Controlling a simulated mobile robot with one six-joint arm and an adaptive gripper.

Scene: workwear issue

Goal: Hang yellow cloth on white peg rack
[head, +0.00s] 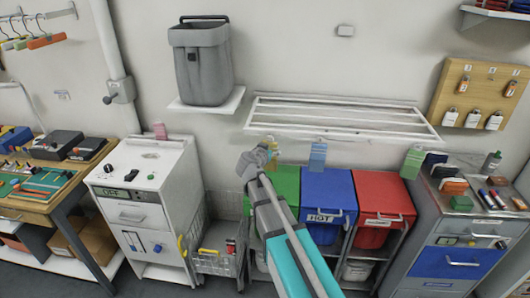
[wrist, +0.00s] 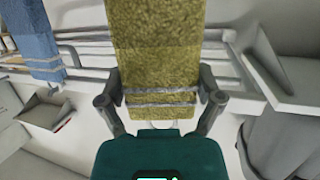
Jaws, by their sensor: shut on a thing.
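The yellow cloth (wrist: 155,45) has pale stripes near one end and fills the upper middle of the wrist view. My gripper (wrist: 160,103) is shut on its striped end, a finger at each side. In the head view my gripper (head: 266,147) is at the lower left front of the white rack (head: 345,116), and only a small bit of yellow cloth (head: 271,140) shows past it. The rack is a slatted wall frame; its bars (wrist: 90,52) show behind the cloth in the wrist view. I cannot tell whether the cloth touches the rack.
A blue cloth (head: 318,155) hangs at the rack's front edge, right of my gripper; it also shows in the wrist view (wrist: 35,40). Green, blue and red bins (head: 383,195) stand below. A grey bin (head: 201,65) sits on a shelf at the left.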

